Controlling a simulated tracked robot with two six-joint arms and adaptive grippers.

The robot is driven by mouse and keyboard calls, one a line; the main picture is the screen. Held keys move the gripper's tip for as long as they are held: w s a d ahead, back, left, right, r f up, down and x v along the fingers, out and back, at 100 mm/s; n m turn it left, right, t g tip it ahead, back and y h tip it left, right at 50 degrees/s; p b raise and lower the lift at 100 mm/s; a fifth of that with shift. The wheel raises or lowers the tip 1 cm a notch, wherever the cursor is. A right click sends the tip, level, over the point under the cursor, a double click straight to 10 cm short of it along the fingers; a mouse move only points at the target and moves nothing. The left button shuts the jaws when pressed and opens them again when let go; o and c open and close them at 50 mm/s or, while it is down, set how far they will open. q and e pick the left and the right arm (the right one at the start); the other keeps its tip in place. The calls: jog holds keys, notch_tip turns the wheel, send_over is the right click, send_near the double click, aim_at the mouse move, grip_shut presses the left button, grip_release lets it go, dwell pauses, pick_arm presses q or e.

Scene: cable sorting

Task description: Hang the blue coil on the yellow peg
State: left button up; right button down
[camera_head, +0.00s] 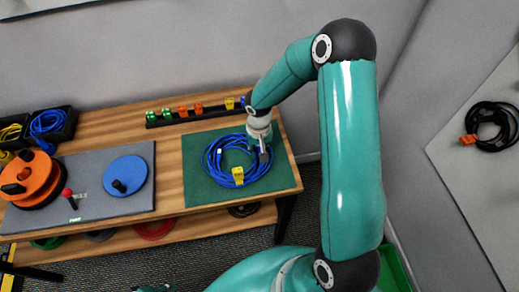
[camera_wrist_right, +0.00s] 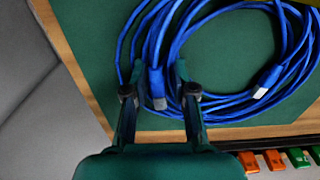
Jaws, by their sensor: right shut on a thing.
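The blue coil (camera_head: 214,172) lies on a green mat (camera_head: 199,188) at the right end of the wooden bench. It is a loose ring of cable with a yellow tag (camera_head: 238,176) on its near side. My right gripper (camera_head: 262,152) is down at the coil's right side. In the right wrist view the coil (camera_wrist_right: 290,35) spreads beyond the fingers, and my right gripper (camera_wrist_right: 160,72) is shut on its strands, with a blue plug between the fingers. The coil still rests on the mat. I cannot make out a yellow peg for certain.
A black rail (camera_head: 158,123) with green, orange, yellow and blue pieces stands behind the mat. A grey board (camera_head: 95,165) with orange and blue discs lies left. Black bins (camera_head: 52,125) hold cables. A black coil (camera_head: 490,125) with an orange tag is far right.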

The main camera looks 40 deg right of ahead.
jog(key=c, duration=0.9)
grip_release()
jog(key=shift+c, duration=0.2)
jog(key=r, duration=0.3)
jog(key=r+b, duration=0.1)
jog(key=shift+s+d+r, duration=0.1)
jog(key=shift+d+r, duration=0.1)
jog(key=shift+d, duration=0.15)
notch_tip(320, 180, up, 12)
jog(key=shift+s, duration=0.15)
